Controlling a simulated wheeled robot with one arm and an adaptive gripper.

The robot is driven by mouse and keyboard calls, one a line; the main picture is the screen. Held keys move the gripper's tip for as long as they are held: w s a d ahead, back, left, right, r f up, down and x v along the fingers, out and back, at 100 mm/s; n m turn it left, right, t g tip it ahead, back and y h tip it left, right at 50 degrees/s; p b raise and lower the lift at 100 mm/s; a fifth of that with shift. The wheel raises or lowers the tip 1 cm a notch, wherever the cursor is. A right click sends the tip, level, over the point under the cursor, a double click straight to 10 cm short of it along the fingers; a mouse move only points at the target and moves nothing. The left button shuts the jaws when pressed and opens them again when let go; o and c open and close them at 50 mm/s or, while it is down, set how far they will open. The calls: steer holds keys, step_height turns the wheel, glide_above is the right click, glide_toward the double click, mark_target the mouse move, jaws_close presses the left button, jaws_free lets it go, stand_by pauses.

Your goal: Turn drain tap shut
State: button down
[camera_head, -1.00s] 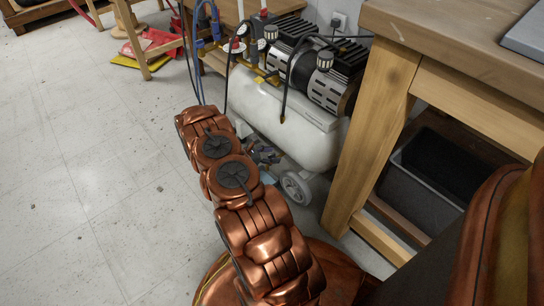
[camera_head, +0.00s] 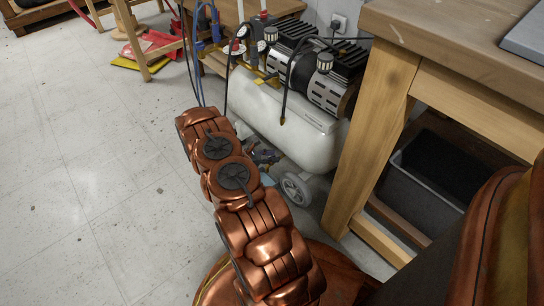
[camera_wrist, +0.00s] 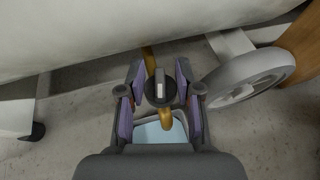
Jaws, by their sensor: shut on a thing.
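The drain tap (camera_wrist: 160,88) has a round black knob with a pale-edged raised grip and a brass pipe. It is under the white compressor tank (camera_head: 285,120), whose belly crosses the top of the wrist view (camera_wrist: 100,30). My gripper (camera_wrist: 160,80) has its dark, purple-padded fingers on either side of the knob and is shut on it. The grip points roughly up the picture. In the head view my gripper (camera_head: 262,156) is small beneath the tank, and my arm and the tank leave the tap hard to make out.
A tank wheel (camera_wrist: 245,80) is close to the right of my fingers. A light-blue thing (camera_wrist: 155,133) lies below the tap. A wooden bench leg (camera_head: 370,140) stands right of the compressor. Hoses (camera_head: 190,55) hang at its left. The floor (camera_head: 80,180) at left is open.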

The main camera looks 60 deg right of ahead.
steer(key=shift+s+r+n+t+p, duration=0.15)
steer(key=shift+r+n+t+p, duration=0.2)
steer(key=shift+p, duration=0.3)
steer(key=shift+f+n+t+h+p, duration=0.3)
steer(key=shift+n+t+h+p, duration=0.3)
steer(key=shift+n+t, duration=0.55)
steer(key=shift+f, duration=0.1)
steer(key=c, duration=0.8)
jaws_free()
steer(key=shift+w+a, duration=0.15)
steer(key=shift+w, duration=0.05)
steer(key=v, duration=1.1)
steer(key=shift+s+a+r, duration=0.1)
steer(key=shift+a+r, duration=0.15)
steer(key=shift+a, duration=0.1)
